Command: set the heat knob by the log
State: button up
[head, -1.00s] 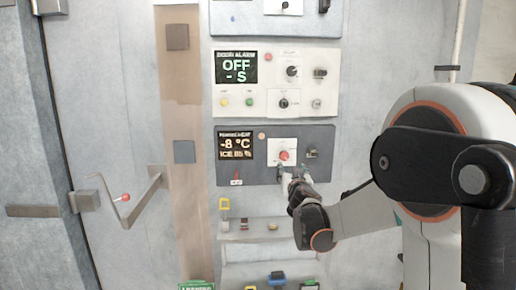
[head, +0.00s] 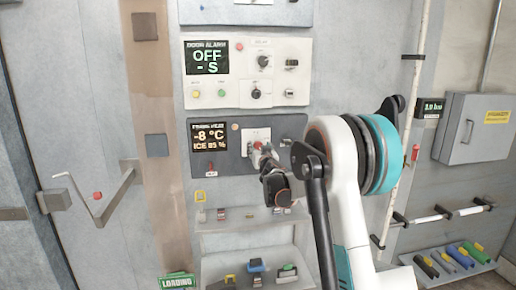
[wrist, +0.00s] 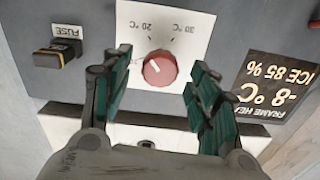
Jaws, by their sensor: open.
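The heat knob is a round red knob (wrist: 159,68) with a white pointer line, on a white plate (wrist: 190,25) marked 20 °C and 30 °C; the wrist view shows it upside down. My gripper (wrist: 158,86) is open, its two green-padded fingers on either side of the knob and apart from it. The display (head: 209,135) on the dark frame heat panel (head: 290,128) reads -8 °C and ICE 85 %. In the head view my gripper (head: 262,157) is in front of the plate and partly hides the knob. I see no log sheet that I can name.
A FUSE block (wrist: 60,52) sits beside the plate. The door alarm panel (head: 222,92) with its display reading OFF is above. Shelves (head: 240,222) with small items are below. A door handle (head: 97,197) stands out at left.

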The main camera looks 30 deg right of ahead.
aim_at(258, 147)
jog(key=shift+x, duration=1.7)
jog(key=c, duration=1.1)
jog(key=shift+n, duration=0.3)
jog(key=n+b, duration=0.1)
jog(key=n, duration=1.2)
